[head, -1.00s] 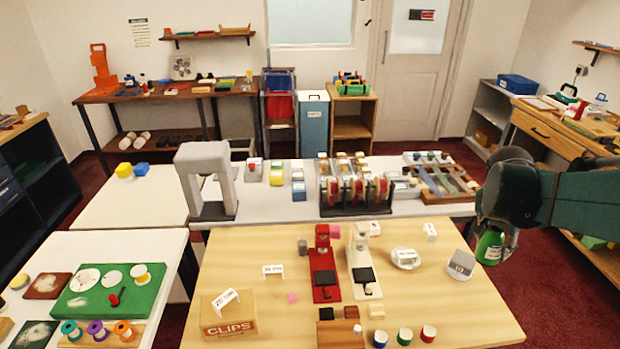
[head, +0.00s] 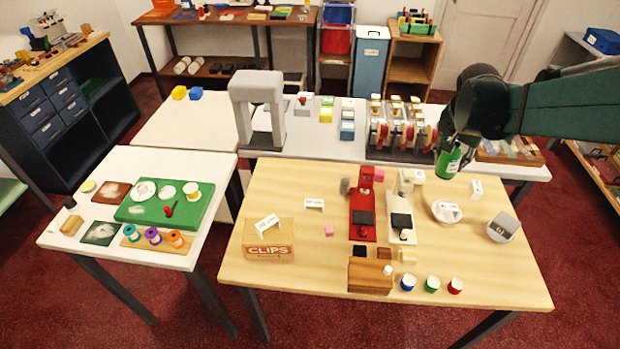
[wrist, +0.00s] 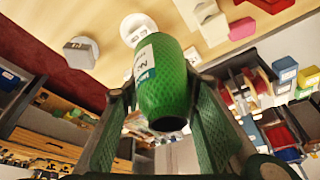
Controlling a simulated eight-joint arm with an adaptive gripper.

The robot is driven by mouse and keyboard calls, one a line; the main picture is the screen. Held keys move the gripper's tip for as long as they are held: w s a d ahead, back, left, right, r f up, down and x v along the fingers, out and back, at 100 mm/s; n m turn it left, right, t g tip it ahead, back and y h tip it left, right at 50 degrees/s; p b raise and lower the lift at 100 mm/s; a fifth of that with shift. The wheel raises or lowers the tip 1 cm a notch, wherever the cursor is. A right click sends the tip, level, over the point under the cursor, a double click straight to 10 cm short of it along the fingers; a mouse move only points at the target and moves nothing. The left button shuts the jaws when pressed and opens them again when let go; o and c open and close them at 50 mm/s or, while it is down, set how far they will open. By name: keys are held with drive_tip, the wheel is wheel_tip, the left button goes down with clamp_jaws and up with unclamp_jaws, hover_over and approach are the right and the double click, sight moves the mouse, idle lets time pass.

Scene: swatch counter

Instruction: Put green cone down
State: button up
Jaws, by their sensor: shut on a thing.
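The green cone (head: 447,163) has a white label on its side and hangs from my gripper (head: 456,150) in the head view. It appears above the far right part of the wooden table (head: 320,278). In the wrist view my gripper (wrist: 160,95) is shut on the green cone (wrist: 165,92), with one ribbed green finger on each side. The cone's dark open end faces the wrist camera. The table lies beyond it. The exact height of the cone above the table cannot be told.
A white round holder (head: 446,211) and a grey block on a disc (head: 502,229) stand on the right of the table. Red (head: 362,206) and white (head: 402,208) stands are left of them. A small white tag (head: 476,189) stands near the back edge.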

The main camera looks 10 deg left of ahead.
drive_tip(key=w+a+n+y+p, duration=0.1)
drive_tip(key=w+a+n, duration=0.25)
drive_tip(key=a, duration=1.05)
drive_tip(key=w+a+n+y, duration=0.1)
drive_tip(key=w+a+n, duration=0.25)
drive_tip(key=a, duration=1.05)
drive_tip(key=s+a+n+y+p, duration=0.1)
drive_tip(key=a+n, duration=0.1)
drive_tip(key=a, duration=1.2)
drive_tip(key=s+a+n+y, duration=0.2)
drive_tip(key=a+n, duration=0.1)
drive_tip(key=a, duration=1.1)
wheel_tip(320, 180, down, 12)
drive_tip(key=shift+a, duration=0.35)
drive_tip(key=shift+w, duration=0.1)
drive_tip(key=shift+f+b, duration=0.5)
drive_tip(key=shift+f, duration=2.55)
drive_tip(key=shift+f+b, duration=0.3)
drive_tip(key=shift+f, duration=1.6)
